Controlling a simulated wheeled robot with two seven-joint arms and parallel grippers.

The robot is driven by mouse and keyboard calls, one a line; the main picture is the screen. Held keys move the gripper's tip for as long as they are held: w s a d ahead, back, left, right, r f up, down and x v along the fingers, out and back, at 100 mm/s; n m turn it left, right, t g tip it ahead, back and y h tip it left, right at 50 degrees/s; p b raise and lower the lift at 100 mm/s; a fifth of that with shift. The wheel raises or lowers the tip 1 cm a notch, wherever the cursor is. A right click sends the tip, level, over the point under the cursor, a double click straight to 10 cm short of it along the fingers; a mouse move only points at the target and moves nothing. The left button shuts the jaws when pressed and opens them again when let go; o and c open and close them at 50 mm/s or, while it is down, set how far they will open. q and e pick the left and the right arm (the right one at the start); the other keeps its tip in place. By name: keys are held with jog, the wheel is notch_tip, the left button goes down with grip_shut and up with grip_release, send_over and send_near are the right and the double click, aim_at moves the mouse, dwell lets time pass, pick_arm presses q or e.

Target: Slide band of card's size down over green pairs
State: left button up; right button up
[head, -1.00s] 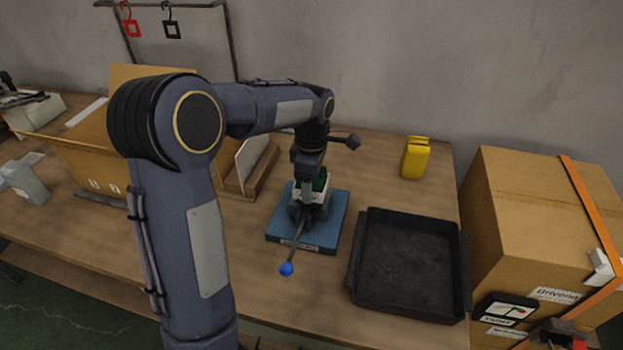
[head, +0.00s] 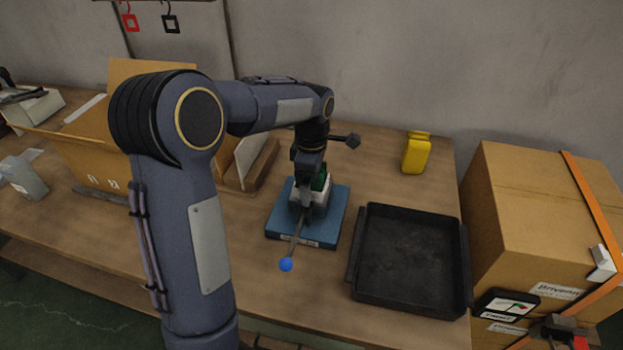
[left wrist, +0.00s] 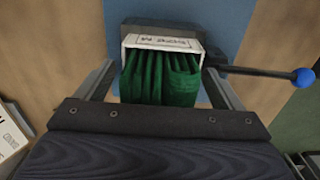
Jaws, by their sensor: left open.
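Several green pairs (left wrist: 160,82) stand packed together on a blue base (head: 333,212), partly hidden by my left arm in the head view. A white band (left wrist: 163,45) with dark print, upside down in the left wrist view, shows along one side of them; I cannot tell whether it goes all the way round. My left gripper (left wrist: 158,88) is open, with one finger on each side of the green pairs; it is low over the base in the head view (head: 307,196). A dark-framed card (head: 506,303) is by the right carton; its print is too small to read.
A blue-knobbed lever (head: 286,264) sticks out from the base towards the front. An empty black tray (head: 362,245) lies right of it. A yellow container (head: 416,154) stands behind. A strapped carton (head: 540,225) is at the right, an open carton (head: 75,165) at the left.

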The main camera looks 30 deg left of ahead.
pick_arm(q)
notch_tip(320, 180, up, 8)
jog(key=shift+f, duration=0.1)
dwell(0.4)
jog(key=s+d+m+t+h+p, duration=0.1)
jog(key=s+d+m+t+h, duration=0.1)
jog(key=s+m, duration=0.7)
jog(key=s+d+f+m+t+h, duration=0.1)
jog(key=s+d+m+t, duration=0.2)
jog(key=s+m, duration=0.7)
jog(key=s+d, duration=0.2)
jog(key=s, duration=0.4)
jog(key=shift+d+t+h+p, duration=0.15)
jog(key=shift+t+h+p, duration=0.2)
jog(key=shift+t+h, duration=0.05)
jog(key=shift+f, duration=0.1)
jog(key=shift+c, duration=0.3)
